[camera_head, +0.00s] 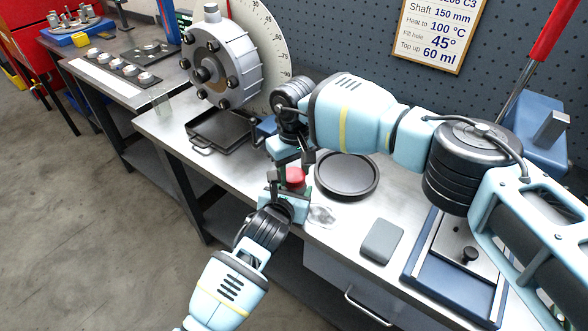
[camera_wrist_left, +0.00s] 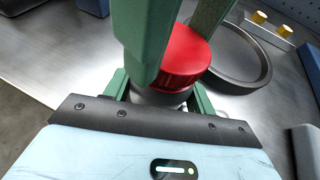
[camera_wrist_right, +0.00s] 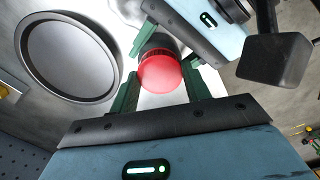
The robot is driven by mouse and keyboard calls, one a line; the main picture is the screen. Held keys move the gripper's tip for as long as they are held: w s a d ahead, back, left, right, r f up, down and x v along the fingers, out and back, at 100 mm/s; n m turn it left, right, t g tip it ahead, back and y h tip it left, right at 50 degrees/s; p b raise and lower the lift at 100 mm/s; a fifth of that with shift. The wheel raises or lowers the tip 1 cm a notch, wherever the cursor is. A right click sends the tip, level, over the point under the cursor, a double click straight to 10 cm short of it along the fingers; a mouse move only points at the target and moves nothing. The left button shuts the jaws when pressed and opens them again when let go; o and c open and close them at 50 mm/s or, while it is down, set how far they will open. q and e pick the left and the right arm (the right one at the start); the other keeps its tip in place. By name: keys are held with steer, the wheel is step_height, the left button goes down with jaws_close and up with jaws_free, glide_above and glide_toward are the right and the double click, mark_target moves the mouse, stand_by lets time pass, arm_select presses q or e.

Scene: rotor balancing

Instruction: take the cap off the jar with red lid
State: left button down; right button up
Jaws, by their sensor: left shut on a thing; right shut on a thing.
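The jar with the red lid (camera_head: 296,176) stands near the front edge of the metal bench, between my two grippers. In the left wrist view its grey body (camera_wrist_left: 160,97) shows under the red lid (camera_wrist_left: 186,58); no gap between them is visible. My left gripper (camera_wrist_left: 160,100) is shut around the jar's body from the front. My right gripper (camera_wrist_right: 160,88) comes from above and is shut on the red lid (camera_wrist_right: 160,73), one finger on each side. In the head view the fingers hide most of the jar.
A round black pan (camera_head: 347,195) lies right of the jar. A clear object (camera_head: 322,215) and a grey block (camera_head: 382,241) lie nearer the front edge. A square black tray (camera_head: 205,140) sits left, below the rotor (camera_head: 225,65). Blue equipment (camera_head: 455,265) stands at right.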

mark_target(294, 174)
steer(key=shift+r, duration=0.15)
steer(key=shift+r, duration=0.75)
steer(key=shift+r, duration=0.2)
steer(key=shift+r, duration=2)
arm_select(q)
steer(key=shift+c, duration=2.1)
jaws_free()
